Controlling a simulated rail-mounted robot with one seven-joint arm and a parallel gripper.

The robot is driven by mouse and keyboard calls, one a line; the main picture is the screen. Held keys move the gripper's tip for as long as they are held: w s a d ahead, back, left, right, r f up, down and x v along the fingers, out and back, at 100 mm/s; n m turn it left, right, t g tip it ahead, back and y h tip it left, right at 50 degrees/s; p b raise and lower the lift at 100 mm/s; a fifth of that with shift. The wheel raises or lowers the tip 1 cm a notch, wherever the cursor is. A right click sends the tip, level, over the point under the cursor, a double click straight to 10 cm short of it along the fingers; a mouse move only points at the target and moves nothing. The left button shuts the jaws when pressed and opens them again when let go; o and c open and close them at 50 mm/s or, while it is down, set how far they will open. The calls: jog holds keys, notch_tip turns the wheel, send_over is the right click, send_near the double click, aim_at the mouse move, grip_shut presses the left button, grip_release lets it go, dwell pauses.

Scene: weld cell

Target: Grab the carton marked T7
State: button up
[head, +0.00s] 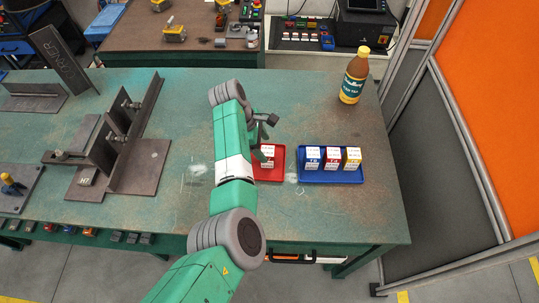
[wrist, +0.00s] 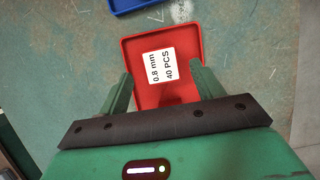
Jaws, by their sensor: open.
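A small carton (head: 267,153) with a white label stands in the red tray (head: 276,172), partly hidden by my arm; its marking is too small to read surely. In the wrist view its white top label (wrist: 161,66) reads "0.8 mm 40 PCS". My gripper (wrist: 162,74) is open, its green fingers to the left and right of the carton, with nothing held. Three cartons stand in a row in the blue tray: a blue-marked one (head: 313,158), a red-marked one (head: 333,158) and a yellow one (head: 352,158). I cannot tell for certain which carton is T7.
The blue tray (head: 331,177) is just right of the red one. A bottle (head: 354,75) stands at the table's back right. Steel angle fixtures (head: 133,140) fill the left of the green table (head: 350,220). A grey and orange partition borders the right side.

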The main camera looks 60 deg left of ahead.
aim_at(270, 156)
jog(key=b+x, duration=0.2)
jog(key=x, duration=0.4)
jog(key=shift+d+f, duration=0.15)
jog(key=shift+f, duration=0.1)
jog(key=shift+r, duration=0.1)
jog(key=c, duration=1.1)
jog(key=shift+r, duration=0.1)
